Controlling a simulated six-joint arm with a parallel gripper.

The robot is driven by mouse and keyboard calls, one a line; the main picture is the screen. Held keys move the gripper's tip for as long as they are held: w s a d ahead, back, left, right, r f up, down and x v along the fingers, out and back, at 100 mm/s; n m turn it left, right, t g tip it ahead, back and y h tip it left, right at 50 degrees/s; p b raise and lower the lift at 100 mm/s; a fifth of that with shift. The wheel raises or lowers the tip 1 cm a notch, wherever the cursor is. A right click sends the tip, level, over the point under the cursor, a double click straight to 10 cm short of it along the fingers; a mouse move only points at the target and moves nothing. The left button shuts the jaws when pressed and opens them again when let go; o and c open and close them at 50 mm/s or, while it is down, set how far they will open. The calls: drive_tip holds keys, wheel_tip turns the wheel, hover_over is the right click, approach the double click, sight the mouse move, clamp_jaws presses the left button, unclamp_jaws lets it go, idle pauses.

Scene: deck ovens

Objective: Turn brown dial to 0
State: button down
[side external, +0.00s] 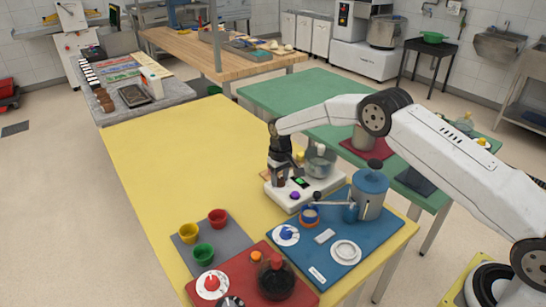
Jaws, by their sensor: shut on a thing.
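My gripper (279,182) points down at the left end of a white bench device (321,190) on the yellow table. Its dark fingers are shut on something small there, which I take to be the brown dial. The fingers hide the dial, so its pointer and any scale cannot be read. The device also carries a purple knob (295,195), a small green-lit display (299,181) and a clear glass vessel (320,161).
A blue mat (325,263) with a blue-lidded canister (369,193) and a blue knob (286,233) lies in front. A red mat (250,290) and a grey mat with coloured cups (204,253) lie to the left. The yellow table's (170,150) far left is clear.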

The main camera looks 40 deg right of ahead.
sight(280, 179)
drive_tip(key=shift+c, duration=1.1)
unclamp_jaws()
drive_tip(key=shift+r, duration=0.15)
drive_tip(key=shift+r, duration=3.75)
drive_tip(key=shift+s+r, duration=0.1)
drive_tip(key=shift+s+r, duration=0.35)
drive_tip(key=shift+s, duration=0.05)
drive_tip(key=s+r+t, duration=0.1)
drive_tip(key=s+r, duration=0.1)
drive_tip(key=s, duration=1.4)
drive_tip(key=s+a+r+t, duration=0.1)
drive_tip(key=s+r, duration=0.2)
drive_tip(key=s, duration=1.2)
drive_tip(key=shift+s+r+t, duration=0.3)
drive_tip(key=shift+s+r, duration=0.05)
